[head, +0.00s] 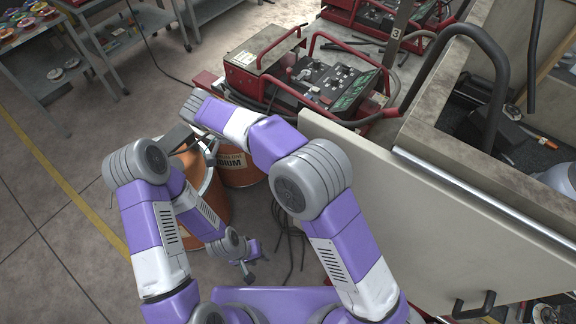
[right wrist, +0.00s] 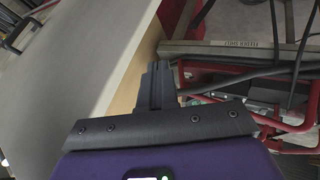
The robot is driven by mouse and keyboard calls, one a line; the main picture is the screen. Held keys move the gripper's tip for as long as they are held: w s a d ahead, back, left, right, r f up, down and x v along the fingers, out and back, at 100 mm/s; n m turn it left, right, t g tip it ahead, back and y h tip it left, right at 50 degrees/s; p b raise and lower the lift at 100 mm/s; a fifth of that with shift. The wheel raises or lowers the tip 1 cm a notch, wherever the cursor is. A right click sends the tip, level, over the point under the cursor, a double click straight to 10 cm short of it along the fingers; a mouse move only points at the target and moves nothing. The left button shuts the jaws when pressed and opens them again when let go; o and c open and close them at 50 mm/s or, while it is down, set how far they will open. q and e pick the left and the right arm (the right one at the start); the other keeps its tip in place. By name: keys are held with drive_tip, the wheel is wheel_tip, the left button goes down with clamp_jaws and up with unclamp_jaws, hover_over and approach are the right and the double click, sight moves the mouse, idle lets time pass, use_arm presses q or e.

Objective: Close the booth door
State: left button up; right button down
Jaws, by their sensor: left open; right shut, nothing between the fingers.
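The booth door is a large cream panel (head: 420,215) at the right of the head view, with a black handle (head: 473,305) near its lower edge. A pale panel, likely the door, also fills the left of the right wrist view (right wrist: 70,65), with a light brown edge. My left gripper (head: 250,272) hangs low near the floor, open and apart from the door. My right gripper (right wrist: 157,68) is shut and empty beside the panel's edge; I cannot tell whether it touches. In the head view its fingers are not clearly seen.
An orange drum (head: 238,168) stands beyond my arms. Red-framed machines (head: 320,80) with cables stand behind the door's far edge. A labelled grey rail (right wrist: 250,47) and red frame (right wrist: 290,125) are close to my right gripper. Open floor (head: 60,220) lies left.

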drive_tip(key=s+d+f, duration=0.2)
drive_tip(key=d+f, duration=0.1)
drive_tip(key=d, duration=0.2)
drive_tip(key=shift+d+f+p, duration=0.2)
drive_tip(key=shift+d+p, duration=0.2)
drive_tip(key=shift+p, duration=0.05)
drive_tip(key=shift+s, duration=0.1)
